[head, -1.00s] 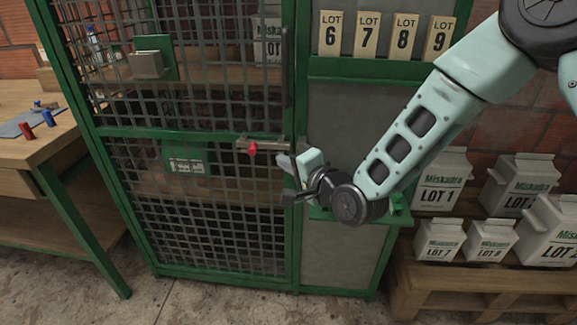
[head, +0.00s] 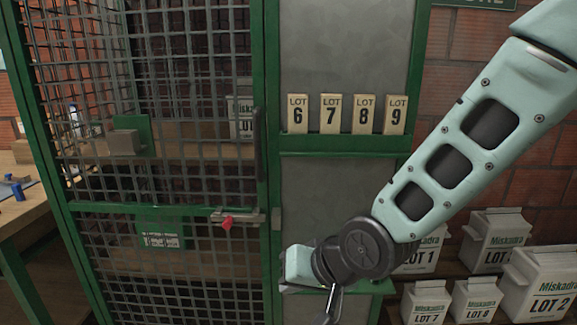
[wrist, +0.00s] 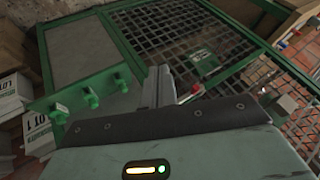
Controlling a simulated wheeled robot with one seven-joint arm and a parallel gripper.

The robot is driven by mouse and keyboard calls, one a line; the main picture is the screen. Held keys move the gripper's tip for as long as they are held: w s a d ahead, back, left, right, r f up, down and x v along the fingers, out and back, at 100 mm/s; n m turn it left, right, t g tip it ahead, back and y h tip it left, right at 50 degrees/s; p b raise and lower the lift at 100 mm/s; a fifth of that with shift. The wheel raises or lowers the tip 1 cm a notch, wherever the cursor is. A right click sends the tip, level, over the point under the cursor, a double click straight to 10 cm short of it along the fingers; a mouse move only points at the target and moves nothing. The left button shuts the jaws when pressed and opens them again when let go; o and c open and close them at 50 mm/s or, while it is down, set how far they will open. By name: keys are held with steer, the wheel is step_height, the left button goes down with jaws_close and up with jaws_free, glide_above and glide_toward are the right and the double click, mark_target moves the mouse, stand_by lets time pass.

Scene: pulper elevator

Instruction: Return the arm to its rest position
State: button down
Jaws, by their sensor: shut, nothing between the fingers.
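My arm reaches in from the upper right of the head view, in front of the cage cabinet's right-hand panel. My gripper (wrist: 157,72) shows in the wrist view with its fingers close together and nothing between them. In the head view its hand end is low in the picture, partly hidden by my wrist, and the fingertips are hard to make out. The gripper appears apart from the green-framed mesh door (head: 170,180). The door is closed, with a red-handled latch (head: 227,222) at its right edge; the latch also shows in the wrist view (wrist: 196,89).
Plates marked LOT 6 to 9 (head: 346,114) stand on a green ledge (head: 345,144). Green pegs (wrist: 89,97) stick out below the panel in the wrist view. White lot packages (head: 495,240) stand at right. A wooden table (head: 25,205) is at left.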

steer(key=s+d+r+n+g+h, duration=0.2)
steer(key=s+d+n+g+h, duration=0.1)
steer(key=s+d, duration=0.5)
steer(key=s+d+r+n+g+h, duration=0.1)
steer(key=s+d+n+g+h, duration=0.15)
steer(key=s+d, duration=0.55)
step_height(320, 180, up, 16)
steer(key=s+a+p, duration=0.2)
steer(key=p, duration=1.4)
steer(key=shift+s+n, duration=0.15)
steer(key=shift+n, duration=0.2)
steer(key=shift+a+f, duration=0.1)
